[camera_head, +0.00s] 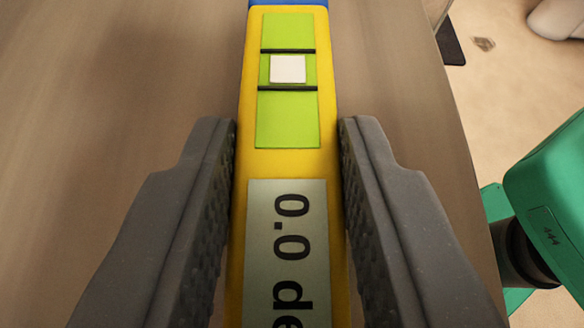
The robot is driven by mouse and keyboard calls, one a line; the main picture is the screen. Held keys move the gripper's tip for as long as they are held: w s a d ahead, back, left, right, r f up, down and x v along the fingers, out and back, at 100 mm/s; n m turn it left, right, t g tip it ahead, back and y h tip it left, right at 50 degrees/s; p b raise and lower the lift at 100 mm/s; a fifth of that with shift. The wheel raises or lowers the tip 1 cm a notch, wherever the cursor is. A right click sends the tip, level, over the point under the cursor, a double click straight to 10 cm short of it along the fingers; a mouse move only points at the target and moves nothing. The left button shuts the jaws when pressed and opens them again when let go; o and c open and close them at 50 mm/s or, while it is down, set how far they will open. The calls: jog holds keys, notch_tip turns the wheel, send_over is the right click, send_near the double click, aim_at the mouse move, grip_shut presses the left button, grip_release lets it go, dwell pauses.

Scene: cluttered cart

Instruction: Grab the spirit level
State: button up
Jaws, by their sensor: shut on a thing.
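The spirit level (282,164) is a long yellow bar with a blue end at the top of the head camera view. It runs from top to bottom through the middle of the picture. It has a green vial window with two black lines and a pale square, and a grey display reading "0.0 de", cut off by the bottom edge. My gripper (289,130) is shut on the level, with one dark grey finger along each side. The far end of the level is out of view.
A brown wooden surface (110,70) lies beneath, bare on the left. Its edge runs down the right side. Beyond it are a green and black object (550,190) marked "444" at the right, a pale floor (505,95) and a whitish shape (557,18) at top right.

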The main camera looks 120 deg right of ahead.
jog(key=shift+r, duration=0.9)
jog(key=s+d+r+p, duration=0.1)
jog(key=s+p, duration=0.1)
jog(key=s, duration=1.4)
jog(key=shift+d, duration=0.3)
